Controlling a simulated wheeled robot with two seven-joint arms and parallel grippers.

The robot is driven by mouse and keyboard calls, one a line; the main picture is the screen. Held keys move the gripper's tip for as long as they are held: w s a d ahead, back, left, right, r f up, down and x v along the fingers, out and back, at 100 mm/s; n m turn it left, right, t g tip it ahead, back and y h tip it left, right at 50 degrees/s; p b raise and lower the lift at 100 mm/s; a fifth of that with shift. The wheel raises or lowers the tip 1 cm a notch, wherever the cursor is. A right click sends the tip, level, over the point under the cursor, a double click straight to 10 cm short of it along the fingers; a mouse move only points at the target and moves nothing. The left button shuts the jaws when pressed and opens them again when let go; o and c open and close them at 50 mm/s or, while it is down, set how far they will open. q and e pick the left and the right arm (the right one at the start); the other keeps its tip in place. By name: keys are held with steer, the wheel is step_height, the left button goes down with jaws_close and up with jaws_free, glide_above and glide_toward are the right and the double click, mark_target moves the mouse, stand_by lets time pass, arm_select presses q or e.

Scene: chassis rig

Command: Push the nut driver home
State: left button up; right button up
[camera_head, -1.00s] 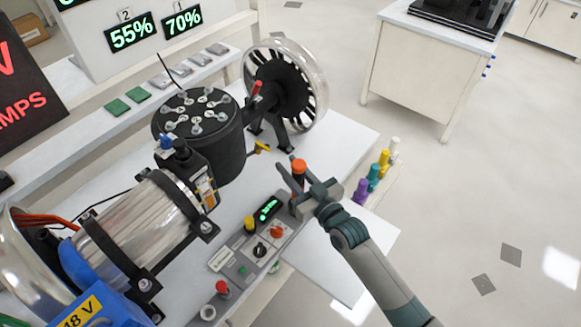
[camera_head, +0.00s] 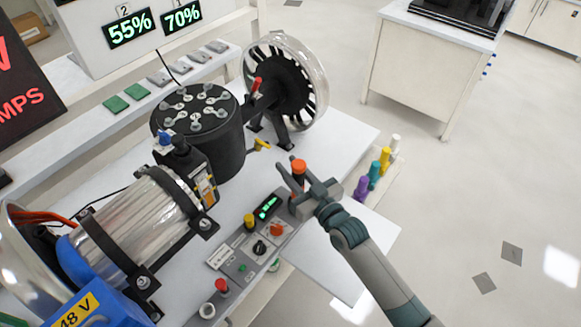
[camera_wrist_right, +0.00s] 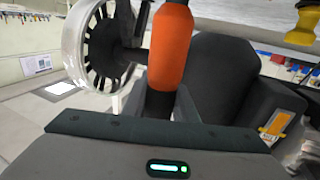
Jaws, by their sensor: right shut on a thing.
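A nut driver with an orange handle (camera_head: 299,167) stands at the back right of the control panel. The same orange handle (camera_wrist_right: 172,48) rises large and close in the right wrist view. My right gripper (camera_head: 298,187) is shut on it, with the fingers around the handle's lower part. My left gripper is not in view.
The control panel (camera_head: 243,268) with knobs lies just left of my gripper. Purple, teal, yellow and white handles (camera_head: 374,175) stand in a row to the right. A black drum (camera_head: 228,143) and a clear-rimmed wheel (camera_head: 318,95) stand behind. The white tabletop (camera_head: 330,262) in front is clear.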

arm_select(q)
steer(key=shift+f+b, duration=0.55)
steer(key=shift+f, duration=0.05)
arm_select(e)
steer(key=shift+f, duration=0.8)
steer(key=o, duration=1)
steer(key=shift+o, duration=0.2)
steer(key=shift+s+f, duration=0.1)
arm_select(q)
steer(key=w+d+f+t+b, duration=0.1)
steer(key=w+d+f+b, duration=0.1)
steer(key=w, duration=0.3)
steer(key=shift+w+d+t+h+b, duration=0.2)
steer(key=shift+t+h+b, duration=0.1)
steer(key=shift+b, duration=0.6)
arm_select(e)
steer(key=v, duration=1.7)
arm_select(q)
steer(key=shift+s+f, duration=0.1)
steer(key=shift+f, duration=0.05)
arm_select(e)
steer(key=shift+d, duration=0.1)
